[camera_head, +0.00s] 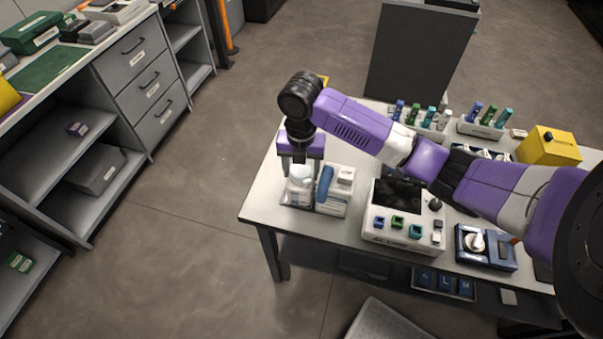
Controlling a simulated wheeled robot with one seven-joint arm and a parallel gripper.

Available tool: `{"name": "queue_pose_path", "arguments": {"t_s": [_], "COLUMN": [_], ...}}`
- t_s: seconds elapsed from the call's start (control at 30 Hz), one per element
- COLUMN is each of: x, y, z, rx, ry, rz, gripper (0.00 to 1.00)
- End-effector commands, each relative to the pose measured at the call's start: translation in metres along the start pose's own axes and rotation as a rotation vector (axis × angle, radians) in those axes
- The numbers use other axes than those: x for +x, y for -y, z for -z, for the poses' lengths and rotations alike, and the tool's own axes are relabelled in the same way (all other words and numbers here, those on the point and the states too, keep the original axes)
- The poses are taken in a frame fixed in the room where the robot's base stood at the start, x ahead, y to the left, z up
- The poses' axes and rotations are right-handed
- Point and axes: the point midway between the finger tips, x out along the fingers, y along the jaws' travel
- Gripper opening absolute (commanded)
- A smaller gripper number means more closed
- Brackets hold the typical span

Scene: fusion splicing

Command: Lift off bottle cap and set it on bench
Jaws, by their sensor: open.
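My gripper (301,165) points down over the left end of the bench (262,200), its fingers apart. Directly below and between the fingers is a whitish, translucent bottle (300,191) standing in a small holder. The bottle's top, where the cap (301,173) sits, is pale and partly hidden by the gripper. I cannot tell whether the fingers touch the cap.
A blue rounded item (325,183) and a white block stand right beside the bottle. A white splicer-like device (402,222) with a dark screen is further right. A yellow box (550,147) and racks of coloured items stand behind. The bench's front left corner is bare.

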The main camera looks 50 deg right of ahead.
Motion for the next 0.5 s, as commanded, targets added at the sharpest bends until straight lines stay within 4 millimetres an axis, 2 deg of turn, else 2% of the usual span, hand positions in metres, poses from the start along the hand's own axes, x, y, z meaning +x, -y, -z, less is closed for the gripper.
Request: {"name": "queue_pose_path", "arguments": {"t_s": [0.1,0.13,0.3,0.33,0.5], "x": [0.0000,0.0000,-0.0003,-0.0004,-0.0006], "y": [0.0000,0.0000,0.0000,0.0000,0.0000], "z": [0.0000,0.0000,0.0000,-0.0001,-0.0001], "rx": [0.000,0.000,0.000,0.000,0.000], "ry": [0.000,0.000,0.000,0.000,0.000], "rz": [0.000,0.000,0.000,0.000,0.000], "gripper": [0.59,0.55,0.22,0.18,0.18]}}
